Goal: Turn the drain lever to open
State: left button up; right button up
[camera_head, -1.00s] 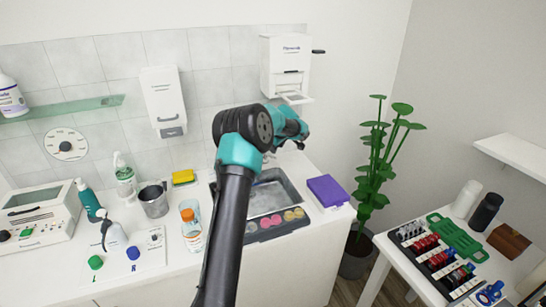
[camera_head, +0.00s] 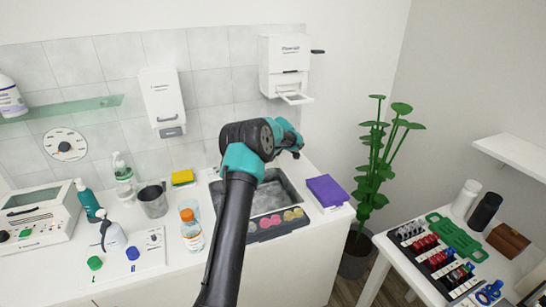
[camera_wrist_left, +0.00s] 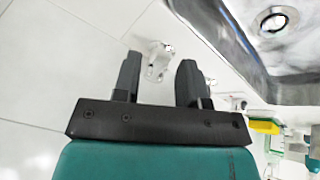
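The sink basin (camera_head: 284,184) is set in the white counter, partly hidden behind my left arm. In the left wrist view its metal wall (camera_wrist_left: 218,48) and round drain (camera_wrist_left: 278,20) show at the upper right. A small shiny chrome fitting (camera_wrist_left: 157,62) stands by the tiled wall and appears between the fingers of my left gripper (camera_wrist_left: 160,70). I cannot tell whether it is the drain lever, or whether the fingers touch it. The left gripper is open. In the head view the left gripper (camera_head: 296,148) is above the basin's back edge. My right gripper is not in view.
A purple box (camera_head: 328,191) stands right of the basin, and a yellow sponge (camera_head: 182,177) left of it. An orange-capped bottle (camera_head: 191,230) and a metal cup (camera_head: 153,200) stand near my arm. A wall dispenser (camera_head: 286,66) hangs behind the gripper.

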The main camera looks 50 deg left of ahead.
pick_arm(q)
jog(key=shift+a+f, duration=0.1)
jog(key=shift+f, duration=0.2)
jog(key=shift+c, duration=0.5)
grip_shut()
